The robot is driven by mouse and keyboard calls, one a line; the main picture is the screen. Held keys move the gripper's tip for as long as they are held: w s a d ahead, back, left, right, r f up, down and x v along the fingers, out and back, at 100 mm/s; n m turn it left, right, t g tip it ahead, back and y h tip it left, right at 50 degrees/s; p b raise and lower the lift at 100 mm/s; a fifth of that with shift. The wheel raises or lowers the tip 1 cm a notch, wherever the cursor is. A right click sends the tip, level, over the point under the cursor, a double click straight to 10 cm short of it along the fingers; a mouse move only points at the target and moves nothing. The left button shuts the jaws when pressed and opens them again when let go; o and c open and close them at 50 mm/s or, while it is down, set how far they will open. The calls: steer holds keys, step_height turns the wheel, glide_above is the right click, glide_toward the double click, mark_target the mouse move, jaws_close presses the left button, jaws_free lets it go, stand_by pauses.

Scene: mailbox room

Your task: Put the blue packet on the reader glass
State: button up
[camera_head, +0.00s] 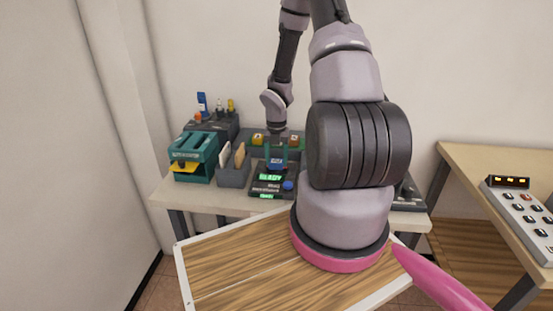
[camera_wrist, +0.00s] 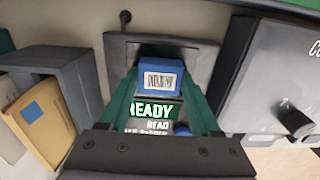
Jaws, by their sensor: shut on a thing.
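The blue packet (camera_wrist: 160,80), with a white barcode label, is between the green fingers of my gripper (camera_wrist: 163,90) in the wrist view. My gripper (camera_head: 277,152) is shut on it. In the head view the packet (camera_head: 277,164) shows at the back of the reader (camera_head: 268,187), just behind its green READY display. The reader (camera_wrist: 150,112) also shows in the wrist view, its READY text below the packet. The reader glass is mostly hidden by the packet and fingers; I cannot tell whether the packet touches it.
Left of the reader stand a grey divider box (camera_head: 234,174) with cards and a teal rack (camera_head: 195,158) with a yellow tray. A blue button (camera_head: 288,185) is on the reader's right. A grey unit with a knob (camera_wrist: 292,120) is close on the right.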

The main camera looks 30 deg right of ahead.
steer(key=o, duration=1.5)
steer(key=shift+c, duration=0.2)
steer(key=shift+r, duration=0.1)
steer(key=shift+r, duration=2.95)
